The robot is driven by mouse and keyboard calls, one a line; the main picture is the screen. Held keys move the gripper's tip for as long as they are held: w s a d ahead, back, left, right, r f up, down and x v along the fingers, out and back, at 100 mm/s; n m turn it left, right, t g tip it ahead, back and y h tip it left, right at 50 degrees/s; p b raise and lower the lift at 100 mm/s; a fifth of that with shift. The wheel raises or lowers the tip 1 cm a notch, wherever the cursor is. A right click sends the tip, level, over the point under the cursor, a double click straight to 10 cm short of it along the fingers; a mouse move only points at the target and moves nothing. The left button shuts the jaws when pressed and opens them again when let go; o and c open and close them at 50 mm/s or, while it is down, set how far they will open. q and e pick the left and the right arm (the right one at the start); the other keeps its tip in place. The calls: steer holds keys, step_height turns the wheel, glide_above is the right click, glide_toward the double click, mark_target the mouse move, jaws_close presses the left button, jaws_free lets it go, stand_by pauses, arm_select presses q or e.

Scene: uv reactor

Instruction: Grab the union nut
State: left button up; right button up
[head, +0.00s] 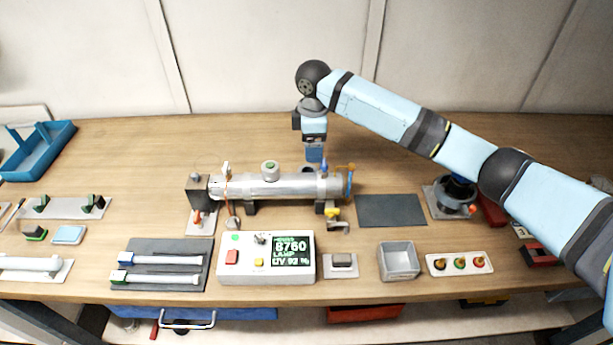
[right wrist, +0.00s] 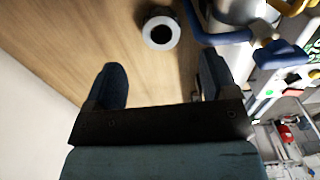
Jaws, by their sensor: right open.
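A round, pale ring-shaped piece with a dark centre, apparently the union nut (right wrist: 149,32), stands on the wooden table in the right wrist view. In the head view it shows only partly (head: 308,170), just behind the steel reactor tube (head: 290,187). My right gripper (head: 316,162) points down above the table behind the tube. In the right wrist view its two fingers (right wrist: 161,66) are apart with nothing between them, and the ring lies beyond the fingertips, not touched. My left gripper is not in view.
The table behind the tube is mostly clear.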

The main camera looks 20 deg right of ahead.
step_height(320, 180, down, 10)
steer(key=shift+f, duration=0.1)
steer(key=c, duration=1)
